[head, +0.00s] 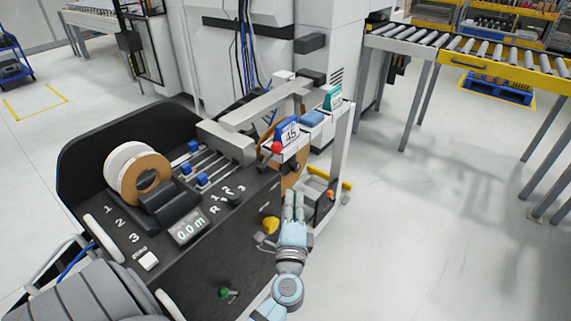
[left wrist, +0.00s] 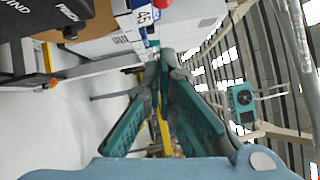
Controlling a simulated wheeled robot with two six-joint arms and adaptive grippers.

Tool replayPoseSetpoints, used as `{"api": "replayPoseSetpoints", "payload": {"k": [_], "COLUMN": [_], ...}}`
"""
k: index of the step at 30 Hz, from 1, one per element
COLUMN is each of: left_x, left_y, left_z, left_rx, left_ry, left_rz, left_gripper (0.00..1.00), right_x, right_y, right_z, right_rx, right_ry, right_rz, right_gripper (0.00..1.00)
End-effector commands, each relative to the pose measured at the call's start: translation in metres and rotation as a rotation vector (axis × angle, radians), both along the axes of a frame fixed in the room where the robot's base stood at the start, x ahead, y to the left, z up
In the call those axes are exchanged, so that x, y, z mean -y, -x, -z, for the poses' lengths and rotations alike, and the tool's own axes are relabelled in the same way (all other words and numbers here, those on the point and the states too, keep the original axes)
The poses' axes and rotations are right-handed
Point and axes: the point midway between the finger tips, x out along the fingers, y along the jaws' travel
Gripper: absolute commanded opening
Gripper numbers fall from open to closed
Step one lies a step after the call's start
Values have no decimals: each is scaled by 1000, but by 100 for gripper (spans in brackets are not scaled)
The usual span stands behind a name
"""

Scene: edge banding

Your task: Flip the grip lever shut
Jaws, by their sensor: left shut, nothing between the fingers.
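My left gripper (head: 293,195) stands beside the right end of the black machine panel (head: 205,255) in the head view. Its fingers are together and empty, pointing away from me. In the left wrist view its two teal-padded fingers (left wrist: 167,58) meet at the tips. A red ball knob (head: 276,147) sits beyond the fingertips, by the blue "45" sign (head: 289,134). A yellow knob (head: 271,225) is just left of the gripper. A green-tipped handle (head: 225,292) is on the front face. I cannot tell which of these is the grip lever. My right gripper is not in view.
A tape roll (head: 130,172) stands on the panel, beside blue-knobbed sliders (head: 201,179) and a 0.0 m display (head: 188,227). A light grey arm (head: 265,108) reaches over the back. A roller conveyor (head: 470,55) stands at the right. The floor between is clear.

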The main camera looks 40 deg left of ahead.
Motion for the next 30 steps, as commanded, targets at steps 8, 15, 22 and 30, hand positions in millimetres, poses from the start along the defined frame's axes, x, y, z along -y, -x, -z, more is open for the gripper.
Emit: {"api": "replayPoseSetpoints", "payload": {"k": [8,15,22,30], "left_x": [-3,-27,-56,-91], "left_y": [-5,-39,-80,-88], "left_z": [0,-6,-10,-18], "left_rx": [-1,0,-2,-2], "left_ry": [3,1,1,3], "left_rz": [2,2,1,2], "left_gripper": [0,0,0,0], "right_x": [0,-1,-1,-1], "right_y": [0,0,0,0], "right_z": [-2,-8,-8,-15], "right_rx": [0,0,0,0], "right_ry": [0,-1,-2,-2], "right_rz": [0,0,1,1], "right_gripper": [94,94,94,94]}}
